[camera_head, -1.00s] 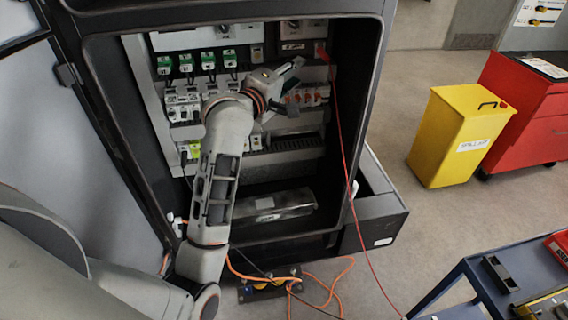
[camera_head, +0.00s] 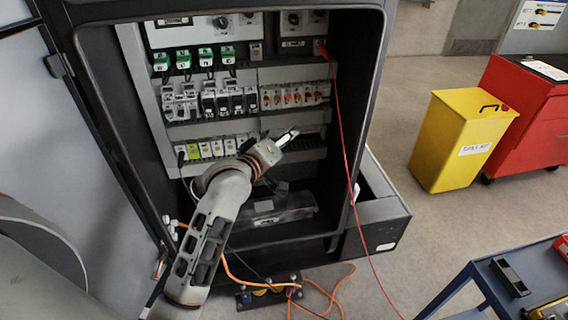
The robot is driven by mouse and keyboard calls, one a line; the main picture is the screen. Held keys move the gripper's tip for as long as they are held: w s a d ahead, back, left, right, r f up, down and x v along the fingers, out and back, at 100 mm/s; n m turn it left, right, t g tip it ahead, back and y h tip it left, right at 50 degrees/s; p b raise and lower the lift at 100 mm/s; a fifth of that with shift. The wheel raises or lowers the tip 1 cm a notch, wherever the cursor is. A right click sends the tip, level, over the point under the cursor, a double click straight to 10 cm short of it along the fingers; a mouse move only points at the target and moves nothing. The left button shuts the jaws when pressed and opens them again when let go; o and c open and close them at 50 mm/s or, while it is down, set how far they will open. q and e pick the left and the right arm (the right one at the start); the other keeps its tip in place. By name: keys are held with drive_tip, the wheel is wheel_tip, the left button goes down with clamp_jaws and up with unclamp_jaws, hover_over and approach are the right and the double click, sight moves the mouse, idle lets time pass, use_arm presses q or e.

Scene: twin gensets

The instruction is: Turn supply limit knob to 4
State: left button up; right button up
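The open cabinet's upper panels carry several dark rotary knobs. Two sit side by side on the left panel, one (camera_head: 221,23) and another (camera_head: 249,17). A further knob (camera_head: 294,18) is on the separate right panel, near the top edge of the view. Labels and scale numbers are too small to read, so I cannot tell which is the supply limit knob or its setting. My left gripper (camera_head: 291,161) is in front of the cabinet's lower part, well below these knobs. Its fingers look apart, with nothing seen between them. My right gripper is not in view.
Rows of breakers (camera_head: 210,103) and green modules (camera_head: 205,57) fill the cabinet. A red cable (camera_head: 346,165) hangs from its right side. Orange cables lie on the floor. A yellow bin (camera_head: 455,145), red cabinet (camera_head: 525,115) and blue cart (camera_head: 470,272) stand to the right.

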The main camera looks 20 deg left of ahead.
use_arm(q)
wheel_tip(320, 180, down, 6)
drive_tip(key=s+m+b, duration=0.1)
drive_tip(key=s, duration=0.1)
drive_tip(key=shift+s+d+m+g, duration=0.2)
drive_tip(key=shift+m+g, duration=0.1)
drive_tip(key=shift+m, duration=0.1)
